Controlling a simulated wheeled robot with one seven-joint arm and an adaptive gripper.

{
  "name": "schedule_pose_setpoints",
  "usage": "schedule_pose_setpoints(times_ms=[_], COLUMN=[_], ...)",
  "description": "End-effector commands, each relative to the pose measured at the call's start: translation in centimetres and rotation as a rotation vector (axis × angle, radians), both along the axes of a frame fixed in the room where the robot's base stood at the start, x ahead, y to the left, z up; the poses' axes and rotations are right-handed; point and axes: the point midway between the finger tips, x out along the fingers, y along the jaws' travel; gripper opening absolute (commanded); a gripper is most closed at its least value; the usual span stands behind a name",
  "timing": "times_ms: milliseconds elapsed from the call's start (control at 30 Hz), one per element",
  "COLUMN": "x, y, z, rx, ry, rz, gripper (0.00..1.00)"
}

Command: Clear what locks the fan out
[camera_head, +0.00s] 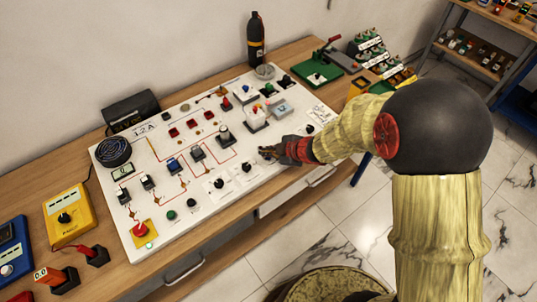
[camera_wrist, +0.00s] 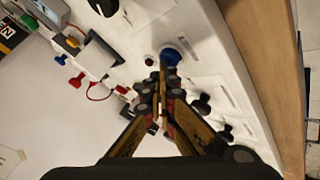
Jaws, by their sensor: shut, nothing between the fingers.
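The fan (camera_head: 114,152), a round black grille, sits at the left end of the white panel (camera_head: 262,188). Below it is a small greenish display (camera_head: 122,171). A red mushroom button (camera_head: 140,230) stands on a yellow plate at the panel's lower left corner. Several switches stand along the red printed lines, among them a blue one (camera_head: 173,164). My gripper (camera_head: 267,152) is over the right half of the panel's front part, far from the fan. In the wrist view my gripper (camera_wrist: 161,88) is shut and empty, near a blue round knob (camera_wrist: 170,57). Contact cannot be told.
A yellow meter (camera_head: 67,215) and a red-and-black device (camera_head: 57,279) stand left of the panel. A black bottle (camera_head: 256,40) stands behind it. A green-based tool (camera_head: 318,72) and bins lie right. A drawer handle (camera_head: 184,270) projects below the bench front.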

Motion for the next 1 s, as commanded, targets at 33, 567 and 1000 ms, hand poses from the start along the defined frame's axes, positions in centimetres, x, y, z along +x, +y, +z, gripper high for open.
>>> schedule_pose_setpoints(times_ms=[33, 567, 1000], x=[0.0, -0.1, 0.0], y=[0.0, 0.0, 0.0], z=[-0.2, 0.5, 1.7], rx=[-0.001, -0.001, -0.001], ry=[0.002, 0.002, 0.002], rz=[-0.001, -0.001, -0.001], gripper=[0.0, 0.0, 0.0])
